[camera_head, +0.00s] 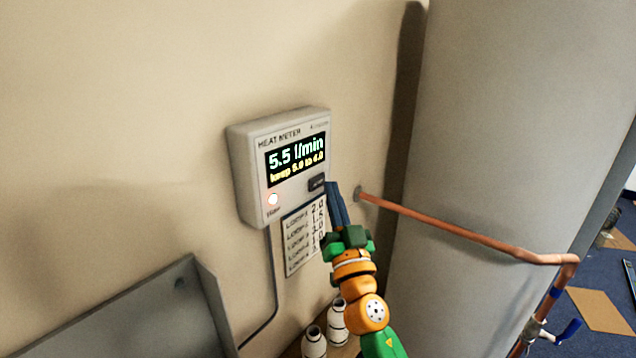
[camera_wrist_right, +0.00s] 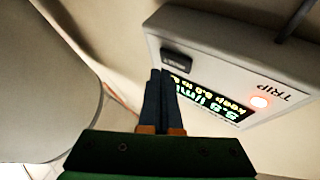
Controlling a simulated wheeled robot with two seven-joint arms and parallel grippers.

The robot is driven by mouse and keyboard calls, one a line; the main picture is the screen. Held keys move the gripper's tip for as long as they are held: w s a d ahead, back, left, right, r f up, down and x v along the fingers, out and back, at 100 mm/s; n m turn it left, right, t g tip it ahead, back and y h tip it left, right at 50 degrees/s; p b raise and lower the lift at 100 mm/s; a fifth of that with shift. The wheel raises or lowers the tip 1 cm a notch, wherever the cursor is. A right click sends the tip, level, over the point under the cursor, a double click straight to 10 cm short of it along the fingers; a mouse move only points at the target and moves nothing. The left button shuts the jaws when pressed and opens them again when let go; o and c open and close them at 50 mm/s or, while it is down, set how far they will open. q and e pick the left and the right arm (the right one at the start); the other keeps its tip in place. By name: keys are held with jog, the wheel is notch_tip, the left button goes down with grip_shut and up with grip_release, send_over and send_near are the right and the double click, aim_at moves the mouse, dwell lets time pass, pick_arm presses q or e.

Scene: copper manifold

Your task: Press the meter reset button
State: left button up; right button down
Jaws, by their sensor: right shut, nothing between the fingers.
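The heat meter (camera_head: 245,170) is a pale box on the wall; its display reads 5.5 l/min, with a smaller "keep" line below. Its dark reset button (camera_head: 316,184) sits at the lower right of the face and also shows in the wrist view (camera_wrist_right: 178,60). A round lamp (camera_head: 273,199) glows at the lower left; the wrist view shows "TRIP" beside it. My right gripper (camera_head: 332,186) is shut and empty, its dark fingertips (camera_wrist_right: 161,73) close beside the button. I cannot tell whether they touch it. My left gripper is out of view.
A printed loop sheet (camera_head: 305,238) hangs below the meter, with a cable (camera_head: 272,280) beside it. A copper pipe (camera_head: 450,227) runs right past a large grey cylinder (camera_head: 490,120). A grey panel (camera_head: 150,320) is lower left.

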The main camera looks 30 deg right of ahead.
jog(key=shift+w, duration=0.1)
dwell(0.6)
jog(key=shift+w+a, duration=0.2)
jog(key=shift+w, duration=0.1)
jog(key=shift+w+a+b, duration=0.1)
jog(key=shift+w+b, duration=0.2)
jog(key=shift+b, duration=0.15)
dwell(0.4)
dwell(0.3)
jog(key=shift+s+d, duration=0.3)
jog(key=shift+s, duration=0.4)
jog(key=s, duration=0.1)
jog(key=s+d+p, duration=0.1)
jog(key=s, duration=0.1)
jog(key=s+d, duration=0.1)
jog(key=shift+s+p, duration=0.3)
